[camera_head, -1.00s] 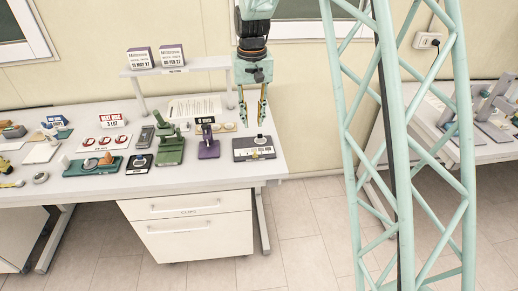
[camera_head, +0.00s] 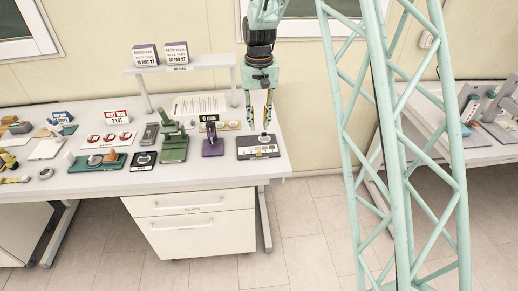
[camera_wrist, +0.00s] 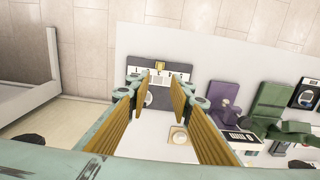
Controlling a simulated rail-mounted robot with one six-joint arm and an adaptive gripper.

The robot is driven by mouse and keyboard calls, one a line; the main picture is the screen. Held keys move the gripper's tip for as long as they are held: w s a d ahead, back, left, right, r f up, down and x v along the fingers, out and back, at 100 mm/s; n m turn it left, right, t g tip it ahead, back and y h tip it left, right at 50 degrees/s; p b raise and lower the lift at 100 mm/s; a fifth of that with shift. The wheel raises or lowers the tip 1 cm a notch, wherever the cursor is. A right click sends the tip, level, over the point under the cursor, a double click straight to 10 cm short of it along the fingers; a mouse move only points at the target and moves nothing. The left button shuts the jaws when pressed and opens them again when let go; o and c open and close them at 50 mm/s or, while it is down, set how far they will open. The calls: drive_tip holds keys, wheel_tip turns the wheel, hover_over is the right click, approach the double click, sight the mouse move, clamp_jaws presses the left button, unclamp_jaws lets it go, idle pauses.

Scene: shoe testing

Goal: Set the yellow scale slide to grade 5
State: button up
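A dark grey scale device (camera_head: 242,152) with a pale front strip lies at the right end of the table. It also shows in the wrist view (camera_wrist: 133,69), beyond my fingertips. A small yellow slide (camera_wrist: 160,65) sits near the middle of its far edge in the wrist view. The grade marks on the strip are too small to read. My gripper (camera_head: 262,122) points down above the device. In the wrist view my gripper (camera_wrist: 160,88) is open, with nothing between its two yellow-brown fingers. The fingers partly cover the device, and contact cannot be told.
A purple device (camera_head: 212,146) stands just left of the scale, with a green press (camera_head: 174,148) further left. A raised shelf (camera_head: 190,67) holds two white and purple boxes. The table's right edge lies close to the scale.

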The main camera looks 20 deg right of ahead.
sight(259, 150)
drive_tip(key=shift+f, duration=6.65)
clamp_jaws()
